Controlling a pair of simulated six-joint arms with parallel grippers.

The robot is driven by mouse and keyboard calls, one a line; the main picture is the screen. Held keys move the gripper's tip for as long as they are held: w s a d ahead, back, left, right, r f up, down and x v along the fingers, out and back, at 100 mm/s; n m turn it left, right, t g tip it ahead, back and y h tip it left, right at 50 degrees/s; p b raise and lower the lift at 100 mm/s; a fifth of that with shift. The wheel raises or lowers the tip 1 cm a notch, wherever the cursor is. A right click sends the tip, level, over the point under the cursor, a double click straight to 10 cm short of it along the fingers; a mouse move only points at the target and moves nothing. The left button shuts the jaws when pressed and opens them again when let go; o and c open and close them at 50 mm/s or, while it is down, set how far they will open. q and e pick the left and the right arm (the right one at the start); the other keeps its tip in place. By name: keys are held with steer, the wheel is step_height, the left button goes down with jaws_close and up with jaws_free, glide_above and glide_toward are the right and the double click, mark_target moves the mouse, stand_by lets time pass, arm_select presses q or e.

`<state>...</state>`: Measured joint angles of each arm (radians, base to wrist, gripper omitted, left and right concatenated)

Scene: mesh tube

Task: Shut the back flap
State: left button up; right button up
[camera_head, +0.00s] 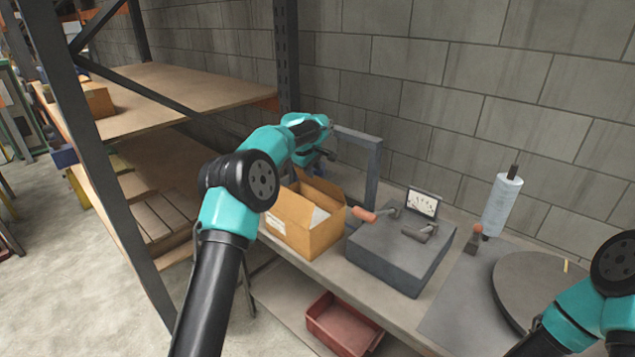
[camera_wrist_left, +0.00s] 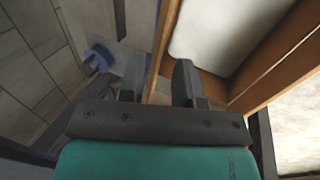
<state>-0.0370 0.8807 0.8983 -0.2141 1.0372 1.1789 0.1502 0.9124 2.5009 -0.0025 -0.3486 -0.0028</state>
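An open cardboard box (camera_head: 319,236) stands at the left end of the workbench, with something whitish inside. Its back flap (camera_head: 321,184) stands up at the far side, partly behind my left arm. My left gripper (camera_head: 318,161) is at the box's back edge, and its tips are hard to see in the head view. In the left wrist view, its two fingers (camera_wrist_left: 158,80) are apart, with a thin upright cardboard edge (camera_wrist_left: 166,40) between them. I cannot tell whether they touch it. The box's whitish contents (camera_wrist_left: 215,35) lie to the right. My right gripper is out of view.
A grey frame (camera_head: 374,170) rises behind the box. A wrapped roll (camera_head: 501,205) and round turntable (camera_head: 540,290) are farther right. A rack post (camera_head: 100,170) stands left.

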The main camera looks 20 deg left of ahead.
mark_target(317, 179)
arm_select(q)
steer(key=x, duration=0.6)
steer(key=shift+w+f, duration=0.1)
jaws_close()
stand_by(0.4)
